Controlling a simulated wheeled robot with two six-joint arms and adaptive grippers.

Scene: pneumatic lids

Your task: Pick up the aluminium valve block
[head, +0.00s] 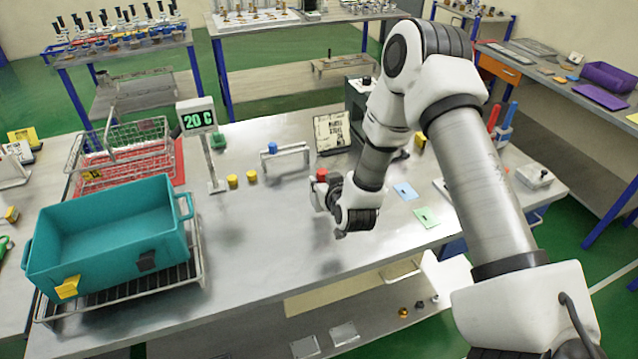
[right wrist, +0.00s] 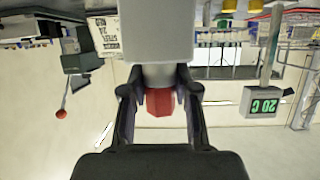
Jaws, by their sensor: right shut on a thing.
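My right gripper (head: 328,200) is over the middle of the metal table and shut on the pale grey aluminium valve block (head: 319,195), which has a red cap (head: 322,175) on top. In the right wrist view, the block (right wrist: 155,35) fills the top centre, with the red part (right wrist: 163,106) showing between the fingers of my right gripper (right wrist: 158,85). The block seems to be held above the table, with a dark blur on the surface below it. The gripper hides part of the block. My left gripper is not in view.
A teal crate (head: 110,240) stands on a rack at the left, beside a 20 C display (head: 197,118). A grey bracket with a blue knob (head: 272,147), two yellow caps (head: 233,181) and a sign (head: 332,132) stand behind. The table front (head: 260,250) is clear.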

